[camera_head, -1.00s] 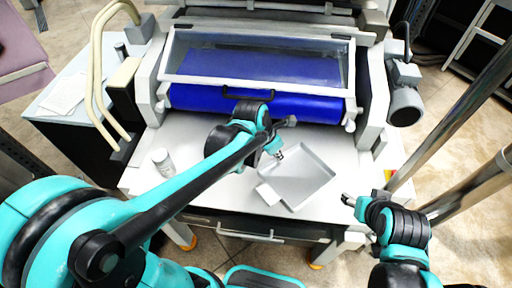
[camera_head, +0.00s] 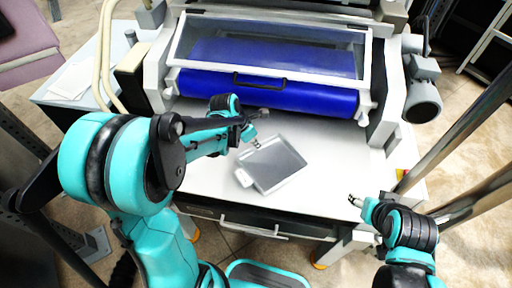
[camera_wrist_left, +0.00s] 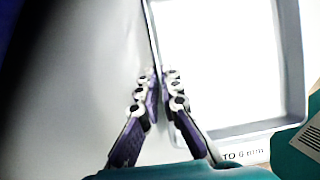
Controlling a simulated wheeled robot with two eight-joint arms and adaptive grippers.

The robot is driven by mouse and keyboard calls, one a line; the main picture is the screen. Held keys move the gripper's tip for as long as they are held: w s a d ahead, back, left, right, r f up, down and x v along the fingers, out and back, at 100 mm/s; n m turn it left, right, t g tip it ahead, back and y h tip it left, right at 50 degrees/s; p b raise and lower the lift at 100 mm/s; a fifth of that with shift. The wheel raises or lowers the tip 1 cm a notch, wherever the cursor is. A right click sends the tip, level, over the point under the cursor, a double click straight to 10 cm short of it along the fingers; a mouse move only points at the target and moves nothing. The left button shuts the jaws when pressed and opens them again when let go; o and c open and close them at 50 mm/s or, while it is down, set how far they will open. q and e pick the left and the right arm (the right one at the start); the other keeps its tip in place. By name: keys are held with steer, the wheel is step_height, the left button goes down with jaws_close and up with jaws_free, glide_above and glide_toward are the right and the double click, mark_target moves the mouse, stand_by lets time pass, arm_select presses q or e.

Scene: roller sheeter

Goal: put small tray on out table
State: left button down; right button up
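The small tray (camera_head: 272,163) is a shallow rectangular tray with a pale rim and a grey inside. It is over the white table (camera_head: 345,165) in front of the blue roller, turned at an angle. My left gripper (camera_head: 257,145) is at its far-left edge. In the left wrist view the fingers (camera_wrist_left: 162,85) are close together with the tray's wall (camera_wrist_left: 288,60) edge between them. I cannot tell whether the tray rests on the table or is raised. My right gripper (camera_head: 355,200) is at the table's front right; its fingertips are too small to read.
The sheeter's blue roller (camera_head: 270,94) and clear cover (camera_head: 275,50) stand behind the tray. A side table (camera_head: 52,95) with papers (camera_head: 72,80) is at the left. Metal posts (camera_head: 455,122) stand at the right. The white table's right part is clear.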

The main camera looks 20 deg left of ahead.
arm_select(q)
steer(key=shift+f, duration=0.8)
steer(key=shift+f, duration=0.1)
steer(key=c, duration=1.7)
jaws_free()
steer(key=p+v, duration=0.3)
steer(key=v, duration=0.8)
steer(key=shift+r, duration=0.3)
steer(key=s+r+m+t+y, duration=0.1)
steer(key=s+m, duration=0.3)
steer(key=m, duration=0.5)
steer(key=s+d+r+m+t+y, duration=0.1)
steer(key=s+m, duration=0.3)
steer(key=m, duration=0.6)
steer(key=s+d+r+m+t+y, duration=0.1)
steer(key=s+m, duration=0.3)
steer(key=m, duration=0.5)
steer(key=shift+s+d+r+t+p, duration=0.3)
steer(key=shift+s+r+t, duration=0.1)
steer(key=shift+r, duration=0.2)
